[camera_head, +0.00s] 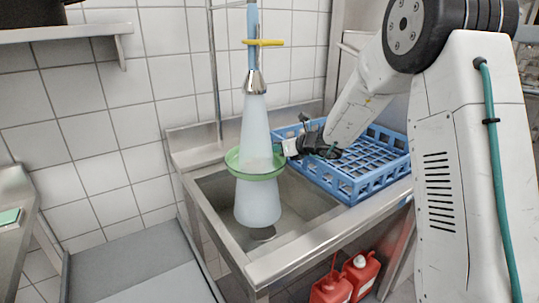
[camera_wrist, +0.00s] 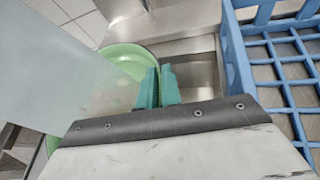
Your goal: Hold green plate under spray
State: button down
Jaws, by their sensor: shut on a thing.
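The green plate (camera_head: 240,163) is a shallow round dish held over the steel sink (camera_head: 290,208), inside the whitish spray cone (camera_head: 257,125). The cone comes down from the metal spray head (camera_head: 255,82) and shows again below the plate. My gripper (camera_head: 287,148) is shut on the plate's right rim. In the wrist view the teal fingertips (camera_wrist: 158,88) are close together at the rim of the plate (camera_wrist: 128,57). The pale spray (camera_wrist: 50,70) covers much of the plate there, so its far side is partly hidden.
A blue dish rack (camera_head: 370,165) stands right of the sink basin, close under my arm. Two red bottles (camera_head: 345,280) are below the sink's front edge. A grey surface (camera_head: 140,270) lies to the left. A wall shelf (camera_head: 70,32) is at upper left.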

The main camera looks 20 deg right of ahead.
jog(key=shift+d, duration=0.15)
jog(key=shift+w+d, duration=0.25)
jog(key=shift+d, duration=0.4)
jog(key=shift+w+d, duration=0.25)
jog(key=shift+d, duration=0.35)
